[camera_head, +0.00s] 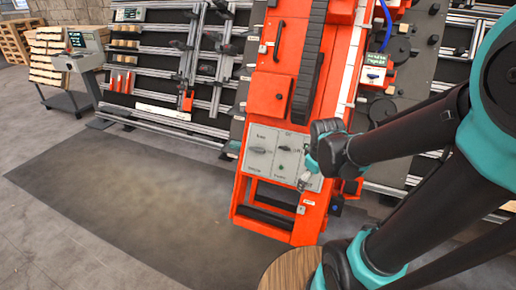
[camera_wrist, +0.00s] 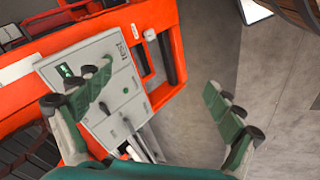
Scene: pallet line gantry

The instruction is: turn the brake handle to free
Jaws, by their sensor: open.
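A grey control panel (camera_head: 271,163) is set in the lower part of an orange machine. It carries a dark handle (camera_head: 258,151) on its left and a smaller knob (camera_head: 283,149) near its middle. The lettering is too small to tell surely which one is the brake handle. In the wrist view the panel (camera_wrist: 98,126) lies left of centre with dark handles (camera_wrist: 128,126) low on it and a green button. My gripper (camera_wrist: 157,88) is open and empty. Its left finger overlaps the panel; its right finger is over the floor. In the head view my wrist covers the panel's right side.
The orange machine (camera_head: 270,92) stands upright with a door and handle above the panel. A round wooden top (camera_head: 291,271) is close in front at the bottom. A rack (camera_head: 150,60) and a console (camera_head: 82,60) stand at the left.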

